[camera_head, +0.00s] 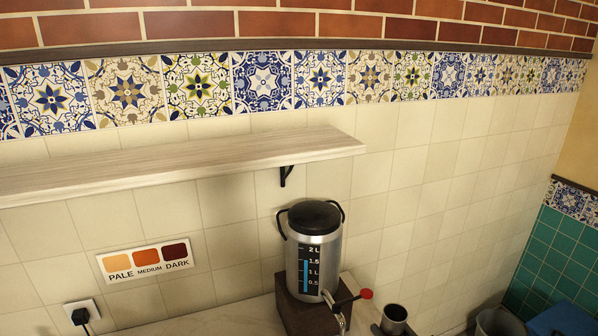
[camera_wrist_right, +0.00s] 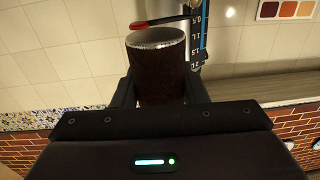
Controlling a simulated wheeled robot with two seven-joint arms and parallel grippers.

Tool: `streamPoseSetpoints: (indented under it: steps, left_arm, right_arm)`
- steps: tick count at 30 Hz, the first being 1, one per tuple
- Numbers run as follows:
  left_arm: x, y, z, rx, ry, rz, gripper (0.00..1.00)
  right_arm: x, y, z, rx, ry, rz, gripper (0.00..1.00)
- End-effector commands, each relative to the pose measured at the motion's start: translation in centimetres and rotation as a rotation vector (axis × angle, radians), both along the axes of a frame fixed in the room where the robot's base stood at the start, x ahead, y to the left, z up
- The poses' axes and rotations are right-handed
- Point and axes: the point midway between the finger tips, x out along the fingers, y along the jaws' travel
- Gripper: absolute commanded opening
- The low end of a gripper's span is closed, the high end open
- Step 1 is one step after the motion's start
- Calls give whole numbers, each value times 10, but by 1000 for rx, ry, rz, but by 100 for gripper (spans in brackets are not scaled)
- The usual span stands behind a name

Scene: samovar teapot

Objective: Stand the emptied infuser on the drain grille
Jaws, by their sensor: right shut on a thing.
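The infuser (camera_wrist_right: 157,72) is a dark brown cylinder with a silvery rim. In the right wrist view it sits between the two fingers of my right gripper (camera_wrist_right: 160,92), which is shut on it. In the head view a small dark cup shape with a pale rim, which looks like the infuser (camera_head: 395,313), shows at the bottom edge, right of the samovar. Dark parts of my right gripper (camera_head: 394,328) flank it there. The infuser's inside cannot be made out clearly. I cannot make out the drain grille in either view. My left gripper is not in view.
The steel samovar (camera_head: 314,260) stands on a dark block (camera_head: 290,312); its tap with a red handle (camera_head: 365,294) points right, close to the infuser. A shelf (camera_head: 180,165) juts out above left. A grey container (camera_head: 498,322) shows at bottom right.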

Motion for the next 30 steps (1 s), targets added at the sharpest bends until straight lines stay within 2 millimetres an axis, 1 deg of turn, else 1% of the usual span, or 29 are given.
streamPoseSetpoints:
  steps: [1,3,8,12,15,18,21,30]
  left_arm:
    - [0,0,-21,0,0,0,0]
    - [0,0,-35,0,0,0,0]
    - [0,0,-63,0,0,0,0]
    - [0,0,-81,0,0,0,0]
    - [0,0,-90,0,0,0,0]
    - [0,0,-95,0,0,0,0]
    - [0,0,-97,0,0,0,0]
    - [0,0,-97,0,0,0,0]
  right_arm:
    - [-16,10,-20,3,6,-18,16]
    - [-35,19,-31,4,6,-58,16]
    - [-77,29,-47,5,8,-165,16]
    - [-107,26,-55,4,6,-260,16]
    - [-123,22,-58,1,5,-316,16]
    - [-133,18,-60,0,3,-355,16]
    - [-139,16,-60,0,2,-376,16]
    - [-138,14,-59,-1,-1,-379,16]
